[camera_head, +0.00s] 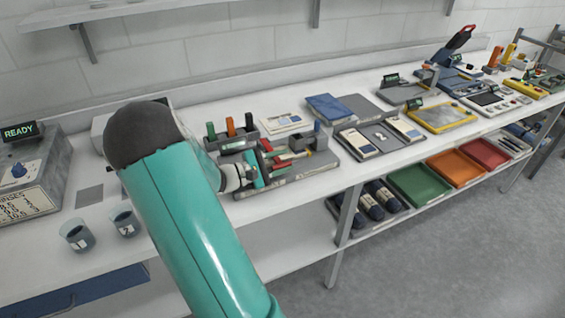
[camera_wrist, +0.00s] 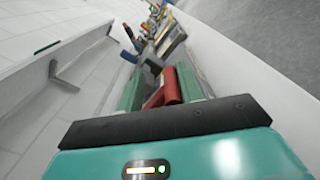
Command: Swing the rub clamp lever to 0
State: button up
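A grey base plate (camera_head: 318,163) on the bench carries a small fixture with red and green parts. A red lever-like handle (camera_head: 280,170) on it shows just past my gripper (camera_head: 259,172). In the wrist view a red grip (camera_wrist: 172,86) stands between the two green fingers of my gripper (camera_wrist: 160,88), nearer the right finger. The fingers are apart, with some room towards the left one. I cannot tell whether either finger touches the red grip. The lever's pivot and any 0 mark are hidden or too small to read.
A holder with green, orange and black handles (camera_head: 231,128) stands close behind my gripper. Two labelled beakers (camera_head: 76,236) and a box with a READY display (camera_head: 30,178) are at the left. Several trays and devices line the bench to the right. A shelf (camera_head: 110,10) runs above.

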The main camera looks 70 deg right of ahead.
jog(key=shift+s+a, duration=0.1)
jog(key=shift+r, duration=0.6)
jog(key=r, duration=0.2)
jog(key=shift+a+r, duration=0.2)
jog(key=shift+r, duration=0.15)
jog(key=s+a+r, duration=0.6)
jog(key=a+r, duration=0.3)
jog(key=a, duration=0.3)
jog(key=shift+a, duration=0.2)
jog(key=shift+r, duration=0.1)
